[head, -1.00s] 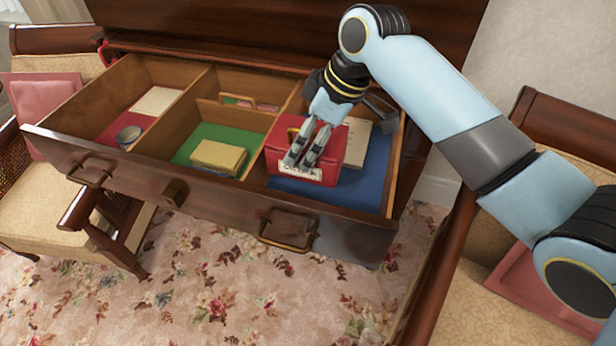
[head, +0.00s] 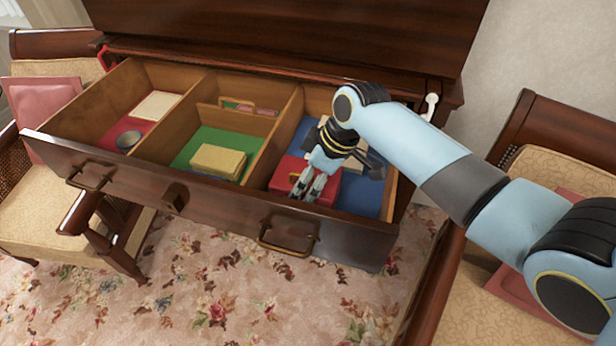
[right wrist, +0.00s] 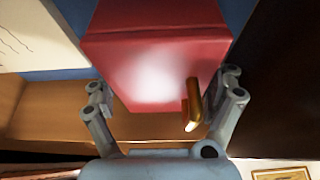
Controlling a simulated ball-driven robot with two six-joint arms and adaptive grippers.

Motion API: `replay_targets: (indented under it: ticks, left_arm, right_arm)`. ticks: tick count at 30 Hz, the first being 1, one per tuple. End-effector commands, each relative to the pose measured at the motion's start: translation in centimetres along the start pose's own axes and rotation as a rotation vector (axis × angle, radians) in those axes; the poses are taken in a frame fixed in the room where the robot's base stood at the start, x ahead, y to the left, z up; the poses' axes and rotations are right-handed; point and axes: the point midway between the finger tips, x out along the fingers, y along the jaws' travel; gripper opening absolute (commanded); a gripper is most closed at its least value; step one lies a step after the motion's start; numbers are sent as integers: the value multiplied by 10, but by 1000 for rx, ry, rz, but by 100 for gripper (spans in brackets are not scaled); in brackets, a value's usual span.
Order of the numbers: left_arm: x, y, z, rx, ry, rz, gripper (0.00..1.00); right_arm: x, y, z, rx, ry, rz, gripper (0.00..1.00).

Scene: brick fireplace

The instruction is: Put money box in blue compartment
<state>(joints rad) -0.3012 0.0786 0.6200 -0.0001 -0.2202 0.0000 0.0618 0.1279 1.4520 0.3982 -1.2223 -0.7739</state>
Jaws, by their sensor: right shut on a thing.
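The red money box (head: 329,186) is down inside the right, blue-floored compartment (head: 362,198) of the open drawer, near its front wall. It also shows in the right wrist view as a red box (right wrist: 155,60) with a gold-coloured handle or latch. My right gripper (head: 307,188) reaches down over the box from above, its fingers shut on the box. In the right wrist view the fingers (right wrist: 163,84) are on both sides of it. Whether the box's underside touches the floor is hidden. My left gripper is not in view.
The green middle compartment (head: 222,142) holds a yellowish box (head: 218,161). The red left compartment (head: 105,137) holds a round tin (head: 128,140) and a pale card (head: 155,105). A pale, flat thing lies behind the money box. Chairs stand at both sides.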

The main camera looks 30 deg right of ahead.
Motion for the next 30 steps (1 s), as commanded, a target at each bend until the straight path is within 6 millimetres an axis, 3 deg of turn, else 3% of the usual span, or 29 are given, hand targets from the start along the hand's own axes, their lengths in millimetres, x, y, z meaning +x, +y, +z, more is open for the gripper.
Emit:
replay_targets:
  ticks: [2,3,5,13,17,30]
  left_arm:
    - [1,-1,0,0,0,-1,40]
    - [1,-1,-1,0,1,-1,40]
    - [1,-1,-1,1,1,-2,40]
    - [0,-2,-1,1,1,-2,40]
    - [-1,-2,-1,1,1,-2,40]
    - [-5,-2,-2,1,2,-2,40]
  right_arm:
    - [2,0,0,0,1,0,43]
    - [2,0,1,0,0,0,91]
    - [2,0,1,0,0,0,99]
    - [1,0,0,0,0,0,100]
    - [-9,0,0,-1,0,1,100]
    - [-100,1,0,-3,0,3,100]
